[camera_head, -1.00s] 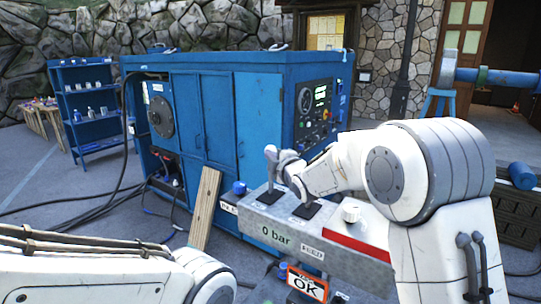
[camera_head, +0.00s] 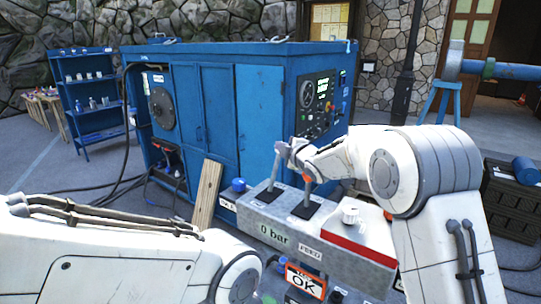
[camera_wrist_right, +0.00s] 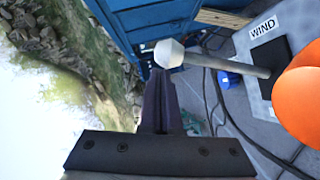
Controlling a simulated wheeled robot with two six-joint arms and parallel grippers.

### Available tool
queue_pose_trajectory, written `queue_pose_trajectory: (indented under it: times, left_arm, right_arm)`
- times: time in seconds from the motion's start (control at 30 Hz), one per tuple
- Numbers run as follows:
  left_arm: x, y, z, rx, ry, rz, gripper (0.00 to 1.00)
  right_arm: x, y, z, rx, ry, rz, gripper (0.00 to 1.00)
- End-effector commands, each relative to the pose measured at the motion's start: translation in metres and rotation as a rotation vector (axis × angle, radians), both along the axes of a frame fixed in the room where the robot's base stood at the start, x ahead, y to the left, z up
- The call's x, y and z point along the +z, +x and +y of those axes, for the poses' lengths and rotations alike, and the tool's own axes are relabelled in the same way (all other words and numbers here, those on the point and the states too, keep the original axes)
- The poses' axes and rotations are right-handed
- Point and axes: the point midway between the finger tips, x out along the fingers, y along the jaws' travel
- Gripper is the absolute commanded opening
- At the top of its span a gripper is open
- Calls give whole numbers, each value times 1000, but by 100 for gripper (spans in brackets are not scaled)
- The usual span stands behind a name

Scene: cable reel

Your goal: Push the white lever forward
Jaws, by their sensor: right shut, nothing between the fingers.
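A control box (camera_head: 277,232) with two levers stands in front of me in the head view. The white lever (camera_head: 273,176) is its left one. In the right wrist view its pale knob (camera_wrist_right: 168,53) and rod lie beside the WIND label. My right gripper (camera_head: 284,150) is shut and empty at the top of this lever. In the right wrist view its dark fingers (camera_wrist_right: 162,78) end right by the knob; I cannot tell if they touch. A large orange knob (camera_wrist_right: 302,95) shows close to the wrist camera. My left gripper is out of view.
The FEED lever (camera_head: 307,193) stands just right of the white lever, under my right wrist. A blue machine cabinet (camera_head: 217,120) stands behind. A wooden plank (camera_head: 207,190) leans left of the box.

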Motion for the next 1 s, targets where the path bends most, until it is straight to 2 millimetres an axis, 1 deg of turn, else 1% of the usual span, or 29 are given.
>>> queue_pose_trajectory:
  times: [0.23, 0.33, 0.47, 0.53, 0.57, 0.67, 0.8, 0.9, 1.0]
  left_arm:
    - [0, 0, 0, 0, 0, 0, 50]
    - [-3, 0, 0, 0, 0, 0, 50]
    - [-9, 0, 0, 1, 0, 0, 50]
    - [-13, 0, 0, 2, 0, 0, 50]
    - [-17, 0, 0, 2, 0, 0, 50]
    - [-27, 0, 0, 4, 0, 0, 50]
    - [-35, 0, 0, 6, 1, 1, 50]
    - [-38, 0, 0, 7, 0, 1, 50]
    - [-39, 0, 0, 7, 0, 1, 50]
  right_arm:
    - [2, 0, -1, -3, 1, -2, 0]
    - [5, -4, 1, -1, 1, -4, 0]
    - [16, -14, 10, 6, 2, -6, 0]
    - [24, -23, 17, 11, 3, -8, 0]
    - [27, -28, 16, 10, 2, -8, 0]
    - [32, -46, 2, 6, 2, -6, 0]
    - [42, -70, -18, -2, 2, -7, 0]
    - [49, -84, -28, -4, 1, -6, 0]
    - [54, -95, -34, -2, 1, -6, 0]
